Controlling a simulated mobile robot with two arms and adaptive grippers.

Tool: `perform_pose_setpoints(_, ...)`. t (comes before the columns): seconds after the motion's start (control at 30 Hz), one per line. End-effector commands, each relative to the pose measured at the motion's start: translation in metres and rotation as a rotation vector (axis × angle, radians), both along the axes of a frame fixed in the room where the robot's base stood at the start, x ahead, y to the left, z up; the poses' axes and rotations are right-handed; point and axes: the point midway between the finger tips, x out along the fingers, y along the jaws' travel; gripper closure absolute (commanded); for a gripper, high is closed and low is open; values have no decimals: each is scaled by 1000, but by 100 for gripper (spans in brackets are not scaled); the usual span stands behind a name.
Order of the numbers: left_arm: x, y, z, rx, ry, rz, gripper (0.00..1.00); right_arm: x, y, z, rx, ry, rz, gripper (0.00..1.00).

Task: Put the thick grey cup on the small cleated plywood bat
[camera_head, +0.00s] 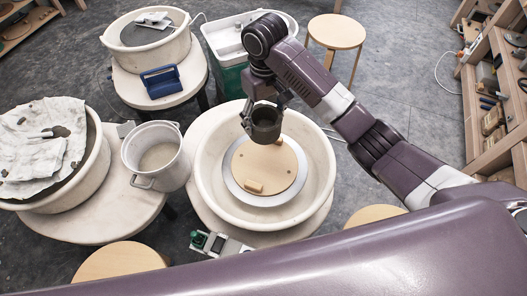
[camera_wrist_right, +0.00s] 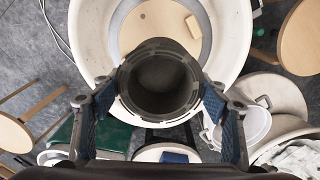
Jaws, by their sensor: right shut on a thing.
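The thick grey cup (camera_head: 266,127) is upright in my right gripper (camera_head: 264,115), at the far edge of the bat in the head view. In the right wrist view, blue finger pads press on both sides of the cup (camera_wrist_right: 160,84), and I look down into its open mouth. The cup covers part of the bat (camera_wrist_right: 150,22) in the wrist view. How high the cup hangs is unclear. My left gripper is out of view.
The white basin rim (camera_head: 326,185) surrounds the wheel head. A white bucket (camera_head: 156,158) stands close on the left, beside another wheel with cloth and clay (camera_head: 45,150). Behind are a blue caddy (camera_head: 161,82) and a sink unit (camera_head: 228,45). Stools and right-hand shelves surround the area.

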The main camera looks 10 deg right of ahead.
Motion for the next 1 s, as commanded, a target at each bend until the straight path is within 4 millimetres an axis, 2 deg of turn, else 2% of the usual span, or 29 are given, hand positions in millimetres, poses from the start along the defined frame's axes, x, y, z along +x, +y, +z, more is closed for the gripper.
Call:
perform_pose_setpoints(0.03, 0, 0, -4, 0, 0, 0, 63, -2, 0, -15, 0, 5, 0, 68)
perform_pose_setpoints(0.43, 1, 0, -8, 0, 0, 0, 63, -1, 0, -116, -2, 2, -1, 68)
perform_pose_setpoints(1.0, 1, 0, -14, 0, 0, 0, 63, -1, 0, -183, 0, 0, -1, 68)
